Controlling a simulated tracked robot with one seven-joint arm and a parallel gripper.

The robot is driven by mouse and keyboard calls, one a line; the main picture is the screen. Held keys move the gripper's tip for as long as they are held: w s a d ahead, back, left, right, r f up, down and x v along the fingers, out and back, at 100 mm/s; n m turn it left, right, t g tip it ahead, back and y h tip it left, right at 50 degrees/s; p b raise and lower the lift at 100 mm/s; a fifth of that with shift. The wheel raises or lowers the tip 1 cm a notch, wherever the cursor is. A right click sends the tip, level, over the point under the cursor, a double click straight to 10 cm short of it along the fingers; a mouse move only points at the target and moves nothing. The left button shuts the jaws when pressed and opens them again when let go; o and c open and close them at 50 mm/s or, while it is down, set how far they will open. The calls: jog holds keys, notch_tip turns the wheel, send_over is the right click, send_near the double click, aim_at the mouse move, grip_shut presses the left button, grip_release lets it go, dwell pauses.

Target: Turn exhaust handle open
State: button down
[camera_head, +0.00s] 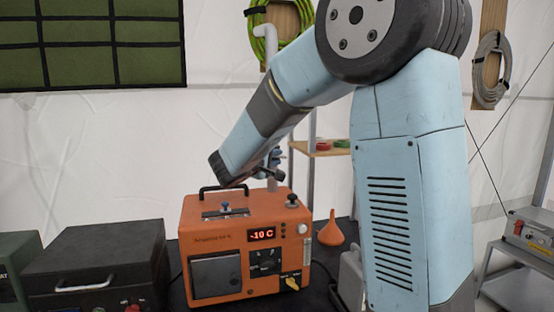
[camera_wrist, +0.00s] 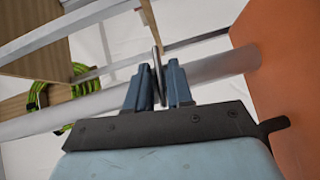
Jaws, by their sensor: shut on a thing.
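The orange heater box (camera_head: 220,237) stands on a dark surface, its display reading -10 C. A pale exhaust pipe (camera_head: 271,184) rises from its top, partly hidden behind my arm; in the wrist view the pipe (camera_wrist: 222,66) runs from the orange box (camera_wrist: 284,70) behind my fingers. My gripper (camera_head: 273,160) is beside the pipe, above the box. In the wrist view, my gripper (camera_wrist: 159,87) is shut on a thin grey piece seen edge-on, which looks like the exhaust handle (camera_wrist: 156,58). The handle's full shape and its turn angle are unclear.
A black carrying handle (camera_head: 222,187) and small knobs stand on the box's top. A dark case (camera_head: 95,262) is at left, an orange funnel (camera_head: 331,230) at right. A shelf (camera_head: 320,150) and a green hose coil (camera_head: 283,22) are behind.

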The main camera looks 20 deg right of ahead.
jog(key=shift+a+m+g+y, duration=0.2)
jog(key=shift+m+g+y, duration=0.3)
jog(key=shift+m+y, duration=0.6)
dwell(0.6)
jog(key=c, duration=1.3)
grip_release()
jog(key=shift+c, duration=0.2)
jog(key=shift+o, duration=0.5)
jog(key=shift+r, duration=0.1)
jog(key=v, duration=1.3)
jog(key=shift+s+a+r, duration=0.15)
jog(key=shift+s+a, duration=0.05)
jog(key=shift+s, duration=0.05)
